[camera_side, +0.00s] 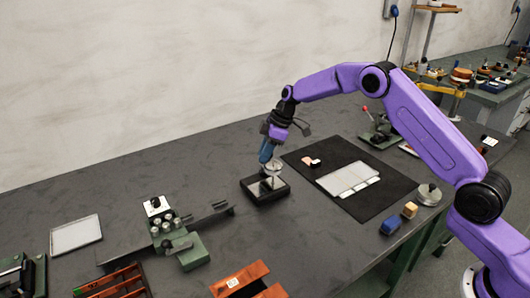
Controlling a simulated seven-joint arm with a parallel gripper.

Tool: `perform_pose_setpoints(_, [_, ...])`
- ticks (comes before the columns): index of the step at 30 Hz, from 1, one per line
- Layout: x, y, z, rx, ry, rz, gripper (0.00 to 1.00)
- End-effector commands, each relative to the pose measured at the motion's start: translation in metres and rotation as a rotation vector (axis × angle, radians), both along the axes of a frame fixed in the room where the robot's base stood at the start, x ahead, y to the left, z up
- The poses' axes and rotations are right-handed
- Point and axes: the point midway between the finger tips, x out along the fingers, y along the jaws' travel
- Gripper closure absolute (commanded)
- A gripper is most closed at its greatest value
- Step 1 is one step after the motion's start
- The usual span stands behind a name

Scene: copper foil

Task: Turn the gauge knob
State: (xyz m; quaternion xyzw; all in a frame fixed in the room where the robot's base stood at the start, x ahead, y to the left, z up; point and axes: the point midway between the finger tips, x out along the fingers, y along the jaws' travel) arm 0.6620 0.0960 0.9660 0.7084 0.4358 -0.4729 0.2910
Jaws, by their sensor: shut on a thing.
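The gauge (273,168) is a small silvery round piece on a stand with a dark square base (264,193), upright on the grey workbench near the middle of the side view. My gripper (266,157) is at the upper left of the gauge, its blue fingers pointing down. It is shut at the gauge's edge, where the knob appears to be. The knob itself is too small and too covered by the fingers to make out.
A black mat (375,207) with pale sheets (348,179) lies right of the gauge. A green metal fixture (178,238) with a long bar stands to the left. Blue (390,226) and tan (409,210) blocks sit near the front edge. Bench around the gauge's left is clear.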

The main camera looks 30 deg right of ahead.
Motion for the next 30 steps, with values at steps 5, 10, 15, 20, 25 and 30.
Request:
perform_pose_setpoints(5, [-0.0007,-0.0008,-0.0006,-0.002,0.003,0.000,0.74])
perform_pose_setpoints(10, [-0.0009,-0.0005,-0.0006,-0.001,0.004,0.000,0.55])
perform_pose_setpoints(15, [-0.0013,0.0000,-0.0007,-0.001,0.005,0.000,0.55])
perform_pose_setpoints(20, [-0.0019,0.0007,-0.0006,-0.001,0.005,-0.037,0.55])
perform_pose_setpoints(25, [-0.0031,0.0025,-0.0007,-0.002,0.006,-0.151,0.55])
perform_pose_setpoints(30, [-0.0033,0.0024,-0.0006,-0.002,0.005,-0.294,0.55])
